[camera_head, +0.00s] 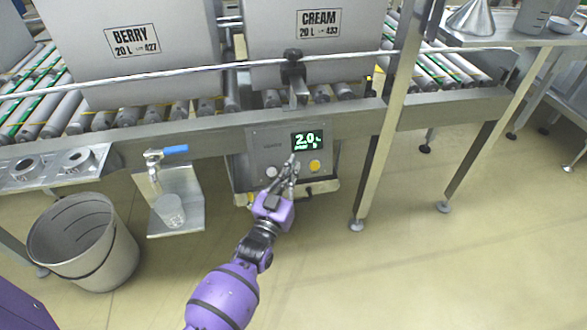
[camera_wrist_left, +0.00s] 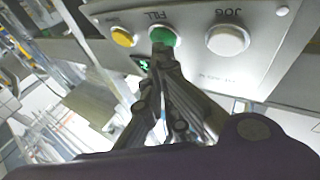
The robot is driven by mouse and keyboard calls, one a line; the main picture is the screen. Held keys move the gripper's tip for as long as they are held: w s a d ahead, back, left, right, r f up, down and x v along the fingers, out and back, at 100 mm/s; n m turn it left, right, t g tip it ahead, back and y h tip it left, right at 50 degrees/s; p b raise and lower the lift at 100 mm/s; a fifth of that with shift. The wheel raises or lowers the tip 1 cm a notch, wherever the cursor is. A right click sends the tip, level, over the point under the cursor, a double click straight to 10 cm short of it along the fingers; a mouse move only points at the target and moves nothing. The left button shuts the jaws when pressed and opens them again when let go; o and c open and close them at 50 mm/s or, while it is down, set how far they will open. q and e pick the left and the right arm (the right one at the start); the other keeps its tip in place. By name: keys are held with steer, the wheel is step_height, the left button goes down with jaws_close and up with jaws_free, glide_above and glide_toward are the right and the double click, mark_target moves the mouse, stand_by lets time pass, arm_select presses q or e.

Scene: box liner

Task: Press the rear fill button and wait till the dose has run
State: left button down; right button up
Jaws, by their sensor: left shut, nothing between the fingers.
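The control panel (camera_head: 262,146) on the conveyor's front has a lit green display (camera_head: 307,141) that reads about 2.0. In the left wrist view a green button (camera_wrist_left: 164,35), marked FILL, sits between a yellow button (camera_wrist_left: 123,37) and a pale button marked JOG (camera_wrist_left: 227,40). My left gripper (camera_head: 292,161) is shut and empty in front of the panel. In the left wrist view its fingertips (camera_wrist_left: 164,52) overlap the lower edge of the green button; I cannot tell whether they touch it. In the head view the gripper hides the green button. My right gripper is not in view.
Boxes labelled BERRY (camera_head: 135,62) and CREAM (camera_head: 345,48) stand on the roller conveyor. A tap with a blue lever (camera_head: 174,149) stands above a cup (camera_head: 170,210) on a small shelf. A grey bin (camera_head: 85,245) stands left. The floor at right is clear.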

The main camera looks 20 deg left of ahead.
arm_select(q)
steer(key=shift+s+d+r+p, duration=0.2)
steer(key=shift+s+d+p, duration=0.15)
steer(key=shift+s, duration=0.2)
steer(key=s+d+p, duration=0.1)
steer(key=s+r+p, duration=0.1)
steer(key=s+d+p, duration=0.1)
steer(key=s, duration=0.1)
steer(key=shift+d+r, duration=0.3)
steer(key=shift+r, duration=0.05)
